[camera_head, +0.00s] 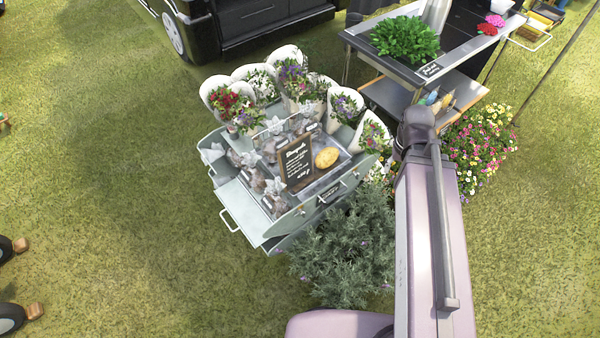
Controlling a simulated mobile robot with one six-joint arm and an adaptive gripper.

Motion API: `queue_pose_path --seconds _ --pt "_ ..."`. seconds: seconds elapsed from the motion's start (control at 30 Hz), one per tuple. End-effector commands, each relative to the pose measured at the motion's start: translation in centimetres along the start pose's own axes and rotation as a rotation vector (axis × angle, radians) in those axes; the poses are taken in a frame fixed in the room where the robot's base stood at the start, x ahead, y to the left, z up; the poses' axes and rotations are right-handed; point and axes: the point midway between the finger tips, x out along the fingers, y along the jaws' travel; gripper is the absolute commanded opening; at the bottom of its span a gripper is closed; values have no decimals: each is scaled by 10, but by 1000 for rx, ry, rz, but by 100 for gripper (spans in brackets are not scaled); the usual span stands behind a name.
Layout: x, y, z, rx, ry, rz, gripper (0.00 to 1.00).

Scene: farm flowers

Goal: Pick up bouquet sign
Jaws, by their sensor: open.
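The bouquet sign (296,166) is a small dark board in a brown wooden frame, with white handwriting. It stands upright, slightly tilted, on the grey-green flower cart (240,213) near the middle of the view. Nothing covers its face. My arm rises at the right of the view, to the right of the cart and apart from the sign. I cannot make out my gripper in this view.
Wrapped bouquets (290,80) stand along the cart's back. Small wrapped bundles and a yellow oval item (326,158) surround the sign. A bushy plant (345,250) stands before the cart. A table (400,70) and vehicle stand behind. Grass at left is mostly open.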

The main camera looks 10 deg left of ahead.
Motion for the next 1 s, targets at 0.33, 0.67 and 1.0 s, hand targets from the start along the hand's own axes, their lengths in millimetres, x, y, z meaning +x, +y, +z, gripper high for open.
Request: queue_pose_path --seconds 0.33,0.67,1.0 --pt "19 -6 -8 14 0 47 57" --pt "73 -33 -33 75 33 225 57" --pt "126 -71 -63 152 142 432 57"
